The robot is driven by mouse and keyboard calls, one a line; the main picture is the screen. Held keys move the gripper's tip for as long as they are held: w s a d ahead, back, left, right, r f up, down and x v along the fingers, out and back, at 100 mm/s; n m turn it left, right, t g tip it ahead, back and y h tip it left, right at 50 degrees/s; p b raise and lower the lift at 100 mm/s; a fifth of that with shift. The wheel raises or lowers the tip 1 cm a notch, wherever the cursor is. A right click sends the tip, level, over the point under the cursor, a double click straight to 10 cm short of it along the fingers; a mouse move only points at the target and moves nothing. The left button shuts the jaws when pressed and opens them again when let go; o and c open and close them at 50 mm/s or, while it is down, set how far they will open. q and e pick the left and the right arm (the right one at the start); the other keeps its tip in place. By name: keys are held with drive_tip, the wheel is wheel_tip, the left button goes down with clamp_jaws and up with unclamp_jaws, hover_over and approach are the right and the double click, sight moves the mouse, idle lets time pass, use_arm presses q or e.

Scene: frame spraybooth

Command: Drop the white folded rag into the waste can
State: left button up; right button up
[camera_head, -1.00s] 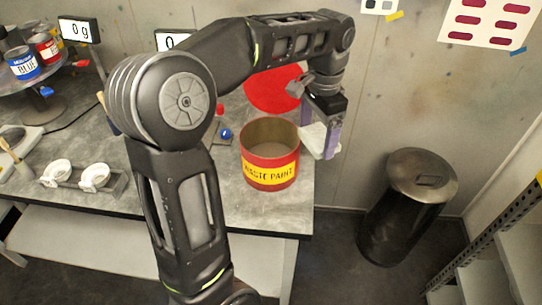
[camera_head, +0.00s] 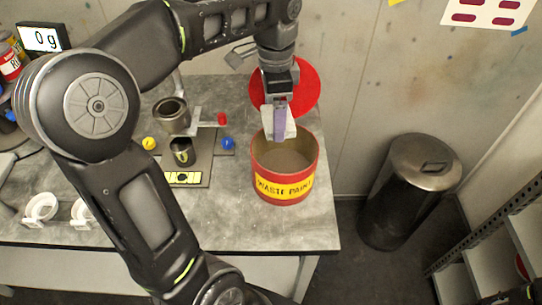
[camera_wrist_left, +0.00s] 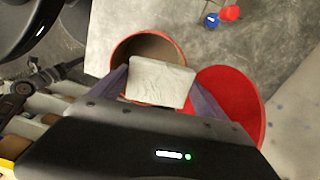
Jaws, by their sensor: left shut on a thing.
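My left gripper (camera_head: 280,125) is shut on the white folded rag (camera_head: 290,122) and holds it above the rear part of the red waste paint can (camera_head: 284,190). In the left wrist view the rag (camera_wrist_left: 160,82) sits between the two purple fingers, with the open can (camera_wrist_left: 176,47) partly hidden behind it. The can is open at the top, with a yellow label reading WASTE PAINT, and stands on the grey bench. My right gripper is not in view.
A red round lid (camera_head: 305,88) lies behind the can. A dark metal bin (camera_head: 405,190) with a lid stands on the floor right of the bench. A stand with metal cups (camera_head: 172,115) is left of the can. Shelving (camera_head: 490,260) is at far right.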

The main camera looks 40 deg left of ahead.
use_arm(q)
drive_tip(key=shift+d+r, duration=0.2)
drive_tip(key=shift+d, duration=0.35)
drive_tip(key=shift+a+f+b, duration=0.25)
drive_tip(key=shift+f+b, duration=0.1)
drive_tip(key=shift+f, duration=0.15)
wheel_tip(320, 180, down, 5)
drive_tip(key=b, duration=0.4)
drive_tip(key=shift+d+f, duration=0.1)
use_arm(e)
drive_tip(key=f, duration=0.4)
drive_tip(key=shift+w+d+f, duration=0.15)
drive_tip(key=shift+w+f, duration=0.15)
use_arm(q)
drive_tip(key=o, duration=1.3)
wheel_tip(320, 180, up, 8)
drive_tip(key=p, duration=0.5)
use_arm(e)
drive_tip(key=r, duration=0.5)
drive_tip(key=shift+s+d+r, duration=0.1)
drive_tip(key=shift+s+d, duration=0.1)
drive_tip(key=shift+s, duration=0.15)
